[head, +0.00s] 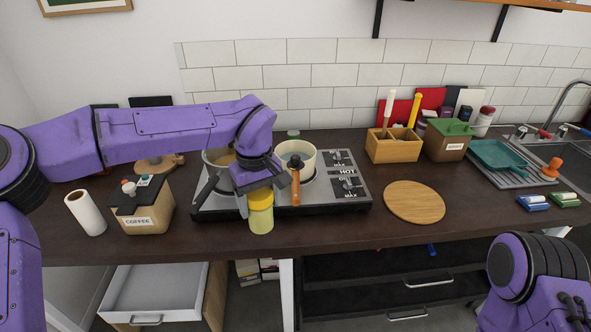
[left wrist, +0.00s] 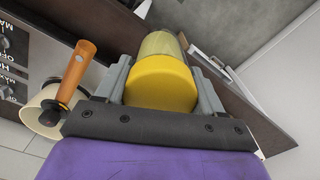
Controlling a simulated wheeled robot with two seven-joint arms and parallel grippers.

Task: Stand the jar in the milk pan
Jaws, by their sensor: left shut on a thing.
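The jar (head: 261,219) has a yellow lid and a pale yellow see-through body. My left gripper (head: 258,196) is shut on it at the lid, at the front of the hob. In the left wrist view the yellow lid (left wrist: 160,82) sits between the two fingers. The milk pan (head: 297,152) is cream with an orange-brown handle pointing forward, and stands on the hob just right of and behind the gripper. In the left wrist view the milk pan (left wrist: 42,108) is at the left, apart from the jar. My right gripper is out of view; only part of my right arm shows.
Another pot (head: 217,158) stands on the hob (head: 338,205), partly hidden by my left arm. A coffee box (head: 143,207) and paper roll (head: 86,213) are at left. A round wooden board (head: 414,202) lies at right. An open drawer (head: 150,290) is below the counter.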

